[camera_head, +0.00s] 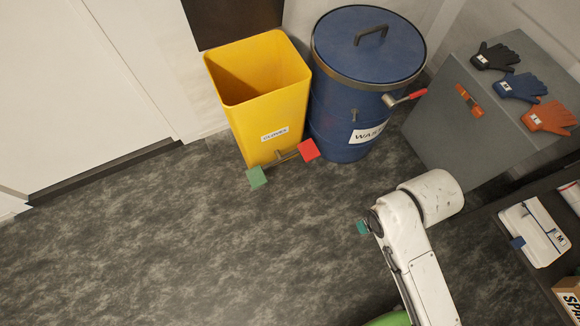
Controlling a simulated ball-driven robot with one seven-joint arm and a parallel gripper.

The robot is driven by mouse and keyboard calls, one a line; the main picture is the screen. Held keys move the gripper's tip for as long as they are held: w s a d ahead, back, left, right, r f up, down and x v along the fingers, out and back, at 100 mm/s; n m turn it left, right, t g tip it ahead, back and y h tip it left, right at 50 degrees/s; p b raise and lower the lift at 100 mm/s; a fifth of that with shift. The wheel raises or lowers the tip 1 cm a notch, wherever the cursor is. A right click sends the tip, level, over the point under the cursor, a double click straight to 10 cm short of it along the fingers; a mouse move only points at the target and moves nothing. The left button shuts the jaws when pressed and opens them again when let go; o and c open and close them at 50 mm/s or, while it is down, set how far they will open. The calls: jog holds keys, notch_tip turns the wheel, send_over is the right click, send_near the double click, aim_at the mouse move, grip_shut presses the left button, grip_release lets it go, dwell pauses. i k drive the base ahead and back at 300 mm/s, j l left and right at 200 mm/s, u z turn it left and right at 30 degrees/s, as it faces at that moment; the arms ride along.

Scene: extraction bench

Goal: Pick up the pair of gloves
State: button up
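Three sets of gloves lie in a row on the grey cabinet's top at the upper right: black gloves (496,57), blue gloves (521,88) and orange gloves (549,118). Each has a small white tag, too small to read surely. I cannot tell whether each is one glove or a stacked pair. My white arm reaches up from the bottom right, and a small teal tip, seemingly part of my gripper (363,227), shows at its left. The rest of the gripper is hidden. It is over the floor, well apart from the gloves.
A grey cabinet (440,125) has an orange handle. A blue lidded drum (345,103) and an open yellow bin (268,115), labelled for gloves, stand left of it. Green (257,177) and red (308,150) pads sit before the bin. A dark shelf (500,245) is lower right. Left floor is clear.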

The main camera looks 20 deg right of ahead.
aim_at(552, 117)
jog(key=z, duration=1.9)
